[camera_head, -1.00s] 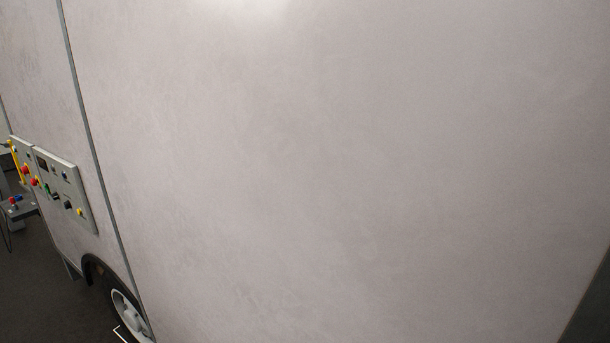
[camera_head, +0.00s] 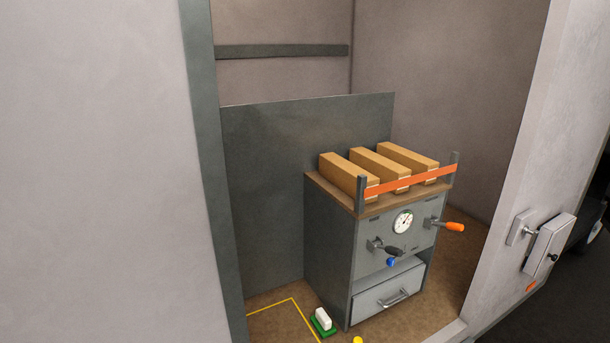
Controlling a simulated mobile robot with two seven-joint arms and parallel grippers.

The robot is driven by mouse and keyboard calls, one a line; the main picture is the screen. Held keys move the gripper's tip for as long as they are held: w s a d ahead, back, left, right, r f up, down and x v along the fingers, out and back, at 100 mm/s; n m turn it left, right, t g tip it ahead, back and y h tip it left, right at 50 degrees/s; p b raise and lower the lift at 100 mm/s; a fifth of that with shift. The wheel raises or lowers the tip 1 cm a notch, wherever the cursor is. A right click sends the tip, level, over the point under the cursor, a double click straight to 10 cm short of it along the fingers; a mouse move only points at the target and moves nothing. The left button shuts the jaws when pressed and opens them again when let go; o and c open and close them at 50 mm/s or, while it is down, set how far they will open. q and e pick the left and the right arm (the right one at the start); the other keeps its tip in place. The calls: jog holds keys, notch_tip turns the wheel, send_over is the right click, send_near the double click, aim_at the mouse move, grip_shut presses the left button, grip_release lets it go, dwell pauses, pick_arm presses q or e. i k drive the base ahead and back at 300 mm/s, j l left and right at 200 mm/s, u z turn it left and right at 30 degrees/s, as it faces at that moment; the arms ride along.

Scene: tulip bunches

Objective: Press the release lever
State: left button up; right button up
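A grey cabinet (camera_head: 328,250) with a wooden top stands inside an open compartment. Its front carries two levers: one with an orange grip (camera_head: 454,227) at the right, sticking out to the right, and one with a black grip (camera_head: 393,251) at the left. A blue knob (camera_head: 391,262) is just below the black grip. I cannot tell from labels which one is the release lever. Neither of my grippers is in view.
Several long tan boxes (camera_head: 345,174) lie on top behind an orange strap (camera_head: 405,181). A round gauge (camera_head: 403,222) and a drawer (camera_head: 388,291) are on the front. A green-and-white object (camera_head: 322,321) sits on the floor. A grey box (camera_head: 548,245) is on the right wall.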

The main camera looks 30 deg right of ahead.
aim_at(394, 250)
jog(key=z, duration=1.45)
